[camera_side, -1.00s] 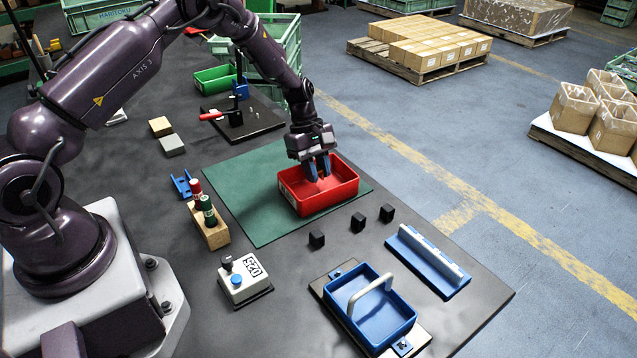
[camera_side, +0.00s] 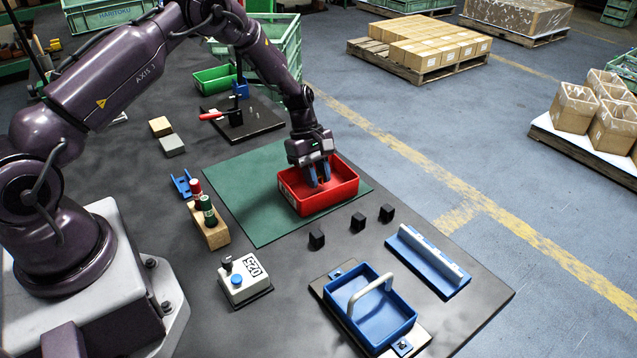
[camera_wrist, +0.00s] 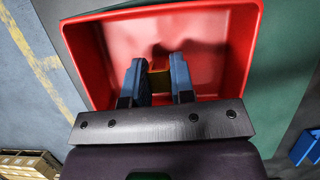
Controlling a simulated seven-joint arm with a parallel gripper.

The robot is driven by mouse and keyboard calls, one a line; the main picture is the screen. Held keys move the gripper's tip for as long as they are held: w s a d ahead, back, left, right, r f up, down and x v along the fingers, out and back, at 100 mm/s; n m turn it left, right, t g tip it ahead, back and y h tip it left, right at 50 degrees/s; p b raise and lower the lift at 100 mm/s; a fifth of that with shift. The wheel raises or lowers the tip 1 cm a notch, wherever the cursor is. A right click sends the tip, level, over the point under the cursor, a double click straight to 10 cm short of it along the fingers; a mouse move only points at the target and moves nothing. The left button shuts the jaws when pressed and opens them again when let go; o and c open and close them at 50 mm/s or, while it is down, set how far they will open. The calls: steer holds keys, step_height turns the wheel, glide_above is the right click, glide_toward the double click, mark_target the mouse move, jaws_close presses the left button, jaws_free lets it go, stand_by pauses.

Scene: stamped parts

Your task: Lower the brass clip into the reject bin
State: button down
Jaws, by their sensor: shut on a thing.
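The reject bin is the red open box (camera_side: 340,201) on the green mat (camera_side: 261,227); it also fills the upper part of the wrist view (camera_wrist: 107,55). My gripper (camera_side: 321,182) points down, with its blue fingertips inside the bin's opening. In the wrist view my gripper (camera_wrist: 159,75) is shut on the brass clip (camera_wrist: 159,78), a small yellowish piece between the two blue fingers. Most of the clip is hidden by the fingers, and it cannot be made out in the side view. Whether it touches the bin floor cannot be told.
Several small black blocks (camera_side: 358,222) lie in front of the bin. A blue tray with a handle (camera_side: 343,290), a blue rail part (camera_side: 430,262) and a control box (camera_side: 243,283) stand nearer the front. A wooden stand with red and green bottles (camera_side: 211,235) is at left.

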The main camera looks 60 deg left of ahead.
steer(key=shift+f, duration=0.7)
stand_by(0.4)
steer(key=c, duration=0.9)
jaws_free()
steer(key=v, duration=1.2)
steer(key=s+d+r+m+t+y, duration=0.1)
steer(key=s+d+r+m+t, duration=0.1)
steer(key=s+d+r+m, duration=0.2)
steer(key=s+d+r+m+t+y, duration=0.1)
steer(key=s+d+r+m, duration=0.3)
steer(key=s+r+m, duration=0.4)
steer(key=s+d+r+m+t+y, duration=0.2)
steer(key=s+d+r+m, duration=0.2)
steer(key=s+r, duration=0.6)
steer(key=shift+s+d+r+m+t, duration=0.15)
steer(key=shift+s+m, duration=0.35)
steer(key=shift+s, duration=0.6)
steer(key=shift+s+d+r+m+t, duration=0.2)
steer(key=shift+s+m, duration=0.3)
steer(key=shift+s, duration=0.6)
